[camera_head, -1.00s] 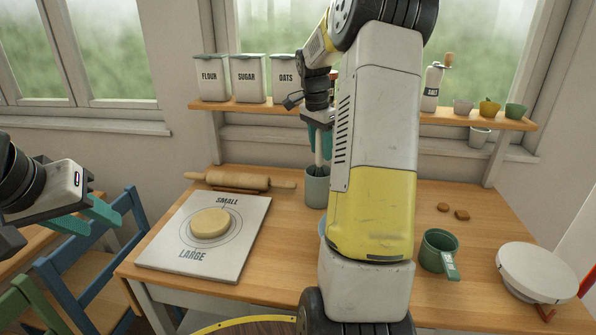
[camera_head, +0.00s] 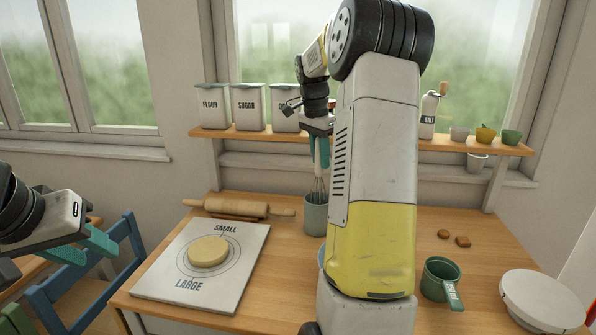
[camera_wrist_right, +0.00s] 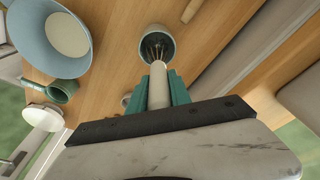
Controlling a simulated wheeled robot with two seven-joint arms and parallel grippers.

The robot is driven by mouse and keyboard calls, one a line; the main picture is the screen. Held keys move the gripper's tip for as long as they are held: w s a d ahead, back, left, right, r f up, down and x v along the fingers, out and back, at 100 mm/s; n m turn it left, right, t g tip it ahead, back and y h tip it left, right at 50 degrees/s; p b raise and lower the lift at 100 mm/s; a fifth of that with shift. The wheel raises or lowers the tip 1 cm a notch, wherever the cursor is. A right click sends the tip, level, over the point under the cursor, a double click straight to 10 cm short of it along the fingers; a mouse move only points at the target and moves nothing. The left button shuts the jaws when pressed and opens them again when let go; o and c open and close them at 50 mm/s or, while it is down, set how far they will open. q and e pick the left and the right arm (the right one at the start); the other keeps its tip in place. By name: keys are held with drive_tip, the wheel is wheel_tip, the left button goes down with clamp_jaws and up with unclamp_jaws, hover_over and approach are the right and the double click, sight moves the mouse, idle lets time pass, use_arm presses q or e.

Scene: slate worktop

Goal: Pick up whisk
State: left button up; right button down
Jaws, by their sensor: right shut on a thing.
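The whisk (camera_head: 318,184) has a pale handle and thin wires. It hangs upright above the grey-green utensil pot (camera_head: 315,214), with the lower ends of its wires still inside or just at the pot's mouth. My right gripper (camera_head: 320,150) has teal fingers and is shut on the whisk's handle. In the right wrist view the handle (camera_wrist_right: 158,86) sits between the teal fingers and the wires point into the pot (camera_wrist_right: 156,40). My left gripper (camera_head: 100,244) is at the far left, off the worktop, with teal fingers seen side-on; its opening is unclear.
A rolling pin (camera_head: 235,207) lies left of the pot, behind a board (camera_head: 250,244) with dough (camera_head: 208,250). A green measuring cup (camera_head: 440,280) and a white round lidded thing (camera_head: 543,300) stand at right. The shelf (camera_head: 235,134) with canisters is behind. A blue bowl (camera_wrist_right: 30,45) shows in the wrist view.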

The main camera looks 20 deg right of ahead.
wheel_tip(320, 180, up, 12)
drive_tip(key=shift+r, duration=0.2)
idle(0.4)
